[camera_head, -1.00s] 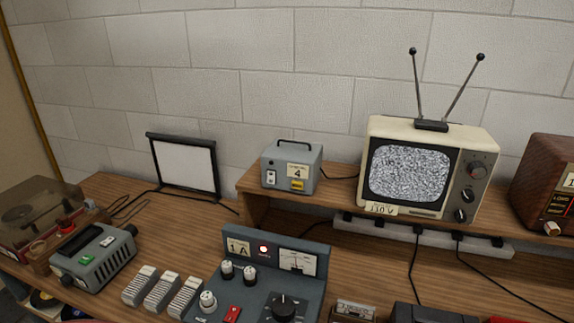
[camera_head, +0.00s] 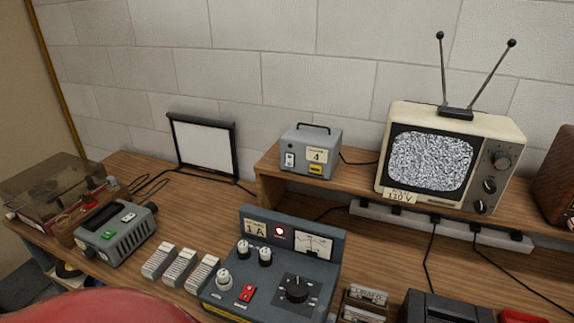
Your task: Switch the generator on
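A blue-grey console (camera_head: 325,262), which I take to be the generator, stands at the front of the desk. I cannot read the switch position. A smaller grey box (camera_head: 328,142) marked "4", with a white switch (camera_head: 290,159), sits on the raised shelf behind. I see no fingers of either gripper.
A television (camera_head: 432,160) showing static stands on the shelf. A power strip (camera_head: 440,224) hangs below it. Left are a grey device (camera_head: 125,245), a turntable (camera_head: 45,190) and a framed screen (camera_head: 203,147). A red curved surface (camera_head: 90,307), unclear what, fills the lower left.

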